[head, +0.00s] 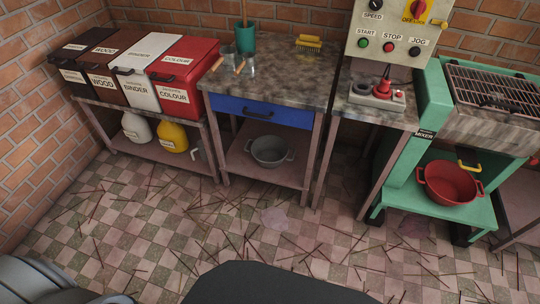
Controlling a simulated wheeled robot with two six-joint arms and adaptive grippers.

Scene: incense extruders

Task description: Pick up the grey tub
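The grey tub (269,151) sits on the lower shelf of the middle workbench (298,90), below its blue drawer. It is round and open at the top, with small side handles, and looks empty. Neither of my grippers can be seen, so the tub stands clear of them.
A red tub (450,184) stands on the green mixer's low shelf at the right. A white jug (137,129) and a yellow jug (172,137) stand under the labelled bins. Bench legs flank the grey tub's shelf. Thin sticks litter the open checkered floor (150,225).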

